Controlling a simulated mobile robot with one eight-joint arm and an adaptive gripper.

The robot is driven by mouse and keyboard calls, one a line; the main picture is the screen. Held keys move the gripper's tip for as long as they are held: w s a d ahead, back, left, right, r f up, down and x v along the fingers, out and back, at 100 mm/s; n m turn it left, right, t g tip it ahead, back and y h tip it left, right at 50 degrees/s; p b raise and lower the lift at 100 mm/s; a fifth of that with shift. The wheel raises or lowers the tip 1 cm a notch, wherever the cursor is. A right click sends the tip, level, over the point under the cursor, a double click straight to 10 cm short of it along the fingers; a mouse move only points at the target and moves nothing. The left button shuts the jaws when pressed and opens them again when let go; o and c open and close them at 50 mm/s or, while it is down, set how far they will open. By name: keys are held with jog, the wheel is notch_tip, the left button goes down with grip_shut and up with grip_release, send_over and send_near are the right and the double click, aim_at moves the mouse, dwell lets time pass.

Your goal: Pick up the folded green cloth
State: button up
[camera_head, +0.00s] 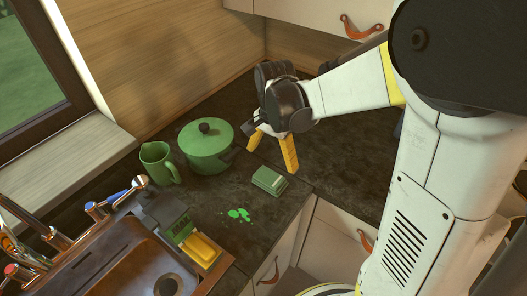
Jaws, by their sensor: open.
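The folded green cloth (269,180) lies flat on the dark countertop near its front edge, a small layered block with a lighter border. My gripper (272,155) is above and behind it, pointing down, with its yellow fingers spread apart and nothing between them. The right finger comes close to the cloth in the picture; I cannot tell the exact gap. The cloth is fully visible.
A green lidded pot (205,150) stands left of my gripper, with a green pitcher (159,163) further left. A bright green spill (238,214) lies in front. The sink (135,265) holds a yellow sponge (201,249) at its edge. Countertop (345,150) right of the gripper is clear.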

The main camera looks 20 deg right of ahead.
aim_at(270, 178)
jog(key=f, duration=0.1)
jog(key=f+b, duration=0.1)
jog(key=f, duration=0.2)
jog(key=shift+s+a+f+b, duration=0.15)
jog(key=shift+a+f+b, duration=0.05)
jog(key=shift+a+b, duration=0.1)
notch_tip(270, 178, down, 6)
jog(key=b, duration=0.2)
jog(key=shift+d+f+b, duration=0.1)
jog(key=shift+d+b, duration=0.05)
jog(key=shift+b, duration=0.25)
jog(key=c, duration=0.9)
